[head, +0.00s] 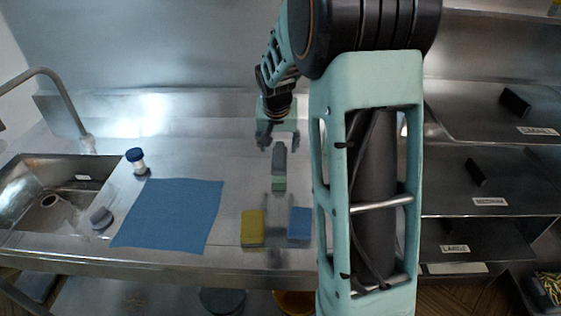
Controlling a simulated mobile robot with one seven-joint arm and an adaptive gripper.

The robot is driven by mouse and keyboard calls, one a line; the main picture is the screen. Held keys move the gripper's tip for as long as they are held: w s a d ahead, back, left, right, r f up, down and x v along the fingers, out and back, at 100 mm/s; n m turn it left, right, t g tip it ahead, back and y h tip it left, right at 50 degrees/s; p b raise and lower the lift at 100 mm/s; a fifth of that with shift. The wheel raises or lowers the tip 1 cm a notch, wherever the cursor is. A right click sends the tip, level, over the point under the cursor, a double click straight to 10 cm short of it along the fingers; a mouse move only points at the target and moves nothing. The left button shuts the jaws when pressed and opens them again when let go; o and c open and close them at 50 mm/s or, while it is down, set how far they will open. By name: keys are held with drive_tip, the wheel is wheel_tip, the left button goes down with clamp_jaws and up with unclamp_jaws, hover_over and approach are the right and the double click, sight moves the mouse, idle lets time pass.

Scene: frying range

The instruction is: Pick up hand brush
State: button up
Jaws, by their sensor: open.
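What looks like the hand brush (279,161), a narrow grey piece with a pale green end toward the front, is on the steel counter near the middle. My gripper (279,141) is open, with its two fingers spread to the left and right of the brush's far end. It points down at the counter. I cannot tell from this view how high the fingertips are above the brush or whether they touch it.
A blue cloth (172,215), a blue-capped jar (136,161) and a small grey round item (101,218) lie left, beside the sink (45,200). A yellow sponge (253,228) and blue sponge (299,223) sit in front. Steel shelves (470,205) stand right.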

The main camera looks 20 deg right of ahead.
sight(279, 152)
drive_tip(key=shift+p+x, duration=0.45)
drive_tip(key=shift+x, duration=3.05)
drive_tip(key=shift+s+d, duration=0.1)
drive_tip(key=shift+c, duration=0.6)
drive_tip(key=c, duration=1.3)
